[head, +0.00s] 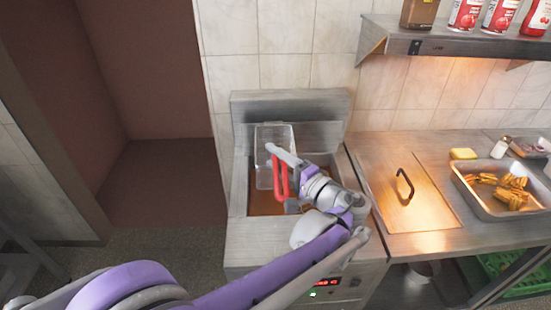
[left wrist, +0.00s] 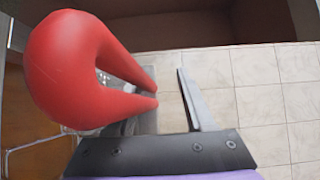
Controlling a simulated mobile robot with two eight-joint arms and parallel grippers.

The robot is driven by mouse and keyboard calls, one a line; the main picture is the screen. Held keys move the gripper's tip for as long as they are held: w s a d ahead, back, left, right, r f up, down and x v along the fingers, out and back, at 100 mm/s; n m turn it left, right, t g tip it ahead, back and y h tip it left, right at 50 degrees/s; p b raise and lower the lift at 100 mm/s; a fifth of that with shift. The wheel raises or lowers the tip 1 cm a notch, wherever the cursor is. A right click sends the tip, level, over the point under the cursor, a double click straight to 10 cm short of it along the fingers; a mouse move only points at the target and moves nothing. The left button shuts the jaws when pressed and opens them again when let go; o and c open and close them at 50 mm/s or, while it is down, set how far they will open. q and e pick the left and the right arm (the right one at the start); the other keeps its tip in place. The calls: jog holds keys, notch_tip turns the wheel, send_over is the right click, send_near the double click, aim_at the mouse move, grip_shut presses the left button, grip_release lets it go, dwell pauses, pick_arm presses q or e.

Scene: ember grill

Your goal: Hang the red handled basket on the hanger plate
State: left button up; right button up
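The wire basket (head: 266,138) is at the back left of the fryer, its upper part in front of the fryer's metal back plate (head: 322,135), which I take to be the hanger plate. I cannot tell whether the basket hooks onto it. Its red handle (head: 280,182) points toward me over the oil. My left gripper (head: 281,178) is at the handle with its fingers spread apart. In the left wrist view the red handle (left wrist: 75,70) looms large at left, with a gap to one visible finger (left wrist: 197,95); the other finger is mostly hidden. My right gripper is out of view.
To the right are a lidded counter (head: 420,205) and a tray (head: 484,207) of fries. A shelf (head: 455,42) with bottles hangs above. Open floor lies to the left.

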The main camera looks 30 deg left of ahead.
pick_arm(q)
jog(key=b+v, duration=0.1)
jog(key=v, duration=0.9)
jog(key=shift+s+d, duration=0.2)
jog(key=shift+d, duration=0.15)
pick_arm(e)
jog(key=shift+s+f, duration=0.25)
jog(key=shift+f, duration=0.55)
